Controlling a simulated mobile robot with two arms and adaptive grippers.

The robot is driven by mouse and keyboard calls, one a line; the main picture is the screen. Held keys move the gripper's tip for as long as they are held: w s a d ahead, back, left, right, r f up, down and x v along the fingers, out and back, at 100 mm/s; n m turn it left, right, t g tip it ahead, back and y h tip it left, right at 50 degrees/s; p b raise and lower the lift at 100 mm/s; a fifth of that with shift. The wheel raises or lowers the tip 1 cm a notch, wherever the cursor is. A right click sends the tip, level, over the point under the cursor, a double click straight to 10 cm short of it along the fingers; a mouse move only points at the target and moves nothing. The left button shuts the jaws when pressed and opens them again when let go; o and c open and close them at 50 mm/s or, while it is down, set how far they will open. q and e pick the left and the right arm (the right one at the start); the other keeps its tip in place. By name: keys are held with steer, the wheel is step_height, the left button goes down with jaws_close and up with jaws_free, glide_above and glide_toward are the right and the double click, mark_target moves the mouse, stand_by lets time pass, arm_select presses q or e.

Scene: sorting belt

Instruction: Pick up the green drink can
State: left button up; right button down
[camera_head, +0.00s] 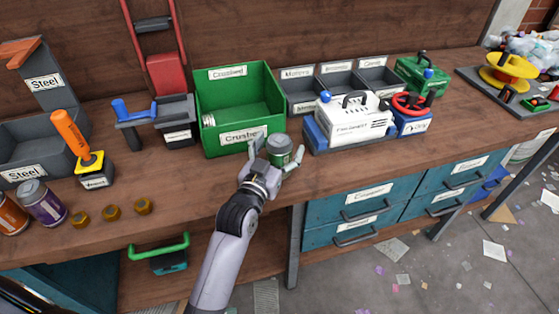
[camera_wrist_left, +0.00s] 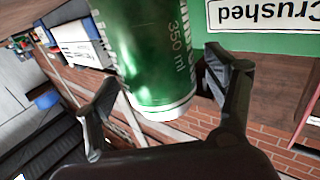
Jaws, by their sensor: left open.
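The green drink can (camera_head: 278,148) stands upright on the workbench, in front of the green bin labelled "Crushed" (camera_head: 240,110). In the left wrist view the can (camera_wrist_left: 150,50) is large and close, with "350 ml" on its side. My left gripper (camera_head: 277,158) is open, with one finger on each side of the can. In the left wrist view its fingers (camera_wrist_left: 165,95) stand apart, and I cannot tell whether either touches the can. The lower part of the can is partly hidden by the gripper in the head view. My right gripper is not in view.
An orange can (camera_head: 12,216) and a purple can (camera_head: 43,204) stand at the left. A white machine (camera_head: 350,121) stands right of the can. The bench front between nuts and gripper is clear.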

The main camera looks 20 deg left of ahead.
arm_select(q)
steer(key=shift+w, duration=0.15)
steer(key=shift+c, duration=0.3)
steer(key=c, duration=0.8)
steer(key=shift+r, duration=0.1)
